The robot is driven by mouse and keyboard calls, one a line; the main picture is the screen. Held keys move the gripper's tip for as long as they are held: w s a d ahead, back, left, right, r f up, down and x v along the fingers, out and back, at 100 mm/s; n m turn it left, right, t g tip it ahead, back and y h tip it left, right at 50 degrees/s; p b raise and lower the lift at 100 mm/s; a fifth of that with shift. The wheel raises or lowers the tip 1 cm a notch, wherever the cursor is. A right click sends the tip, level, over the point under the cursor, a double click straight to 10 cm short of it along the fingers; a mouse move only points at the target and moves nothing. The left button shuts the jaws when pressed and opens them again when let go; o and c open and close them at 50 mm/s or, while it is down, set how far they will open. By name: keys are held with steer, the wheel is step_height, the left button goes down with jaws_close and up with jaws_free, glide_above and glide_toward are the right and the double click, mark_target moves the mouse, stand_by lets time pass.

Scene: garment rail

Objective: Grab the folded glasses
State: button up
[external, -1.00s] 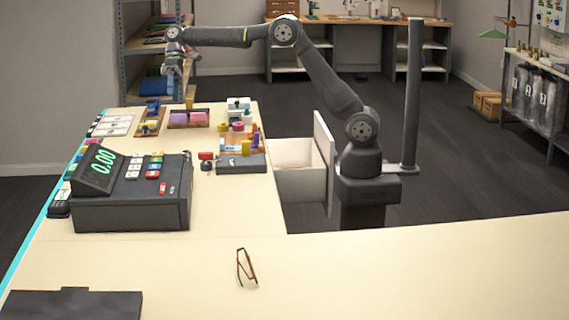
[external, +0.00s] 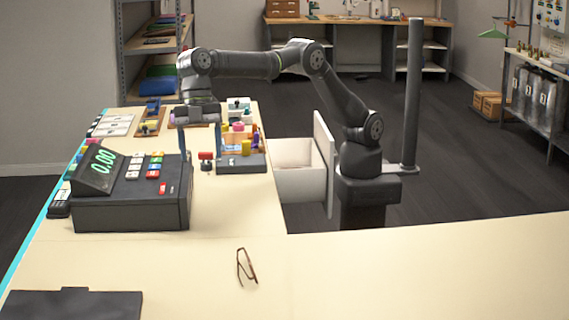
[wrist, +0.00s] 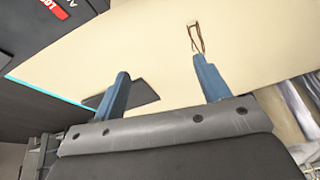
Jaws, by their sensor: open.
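The folded glasses (external: 246,267), with a thin brown frame, lie on the bare front part of the pale counter. In the wrist view the glasses (wrist: 196,38) show near the top, just beyond the tip of the right finger. My gripper (external: 201,147) is open and empty, with its two fingers pointing down above the counter beside the cash register. It is well behind the glasses and apart from them. In the wrist view my gripper (wrist: 164,78) shows two blue-grey fingers spread wide with nothing between them.
A dark cash register (external: 132,203) stands left of the glasses, near my gripper. Spools and small trays crowd the counter behind. A dark flat pad (external: 72,305) lies at the front left. An open white drawer (external: 299,184) is beside my base. The counter around the glasses is clear.

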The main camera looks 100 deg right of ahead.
steer(key=s+a+n, duration=0.3)
steer(key=s+a, duration=0.5)
steer(key=a, duration=0.1)
glide_toward(241, 252)
steer(key=x, duration=0.3)
steer(key=shift+a+f, duration=0.2)
steer(key=shift+f, duration=0.1)
steer(key=shift+x, duration=3.05)
steer(key=shift+d, duration=0.1)
steer(key=c, duration=1.2)
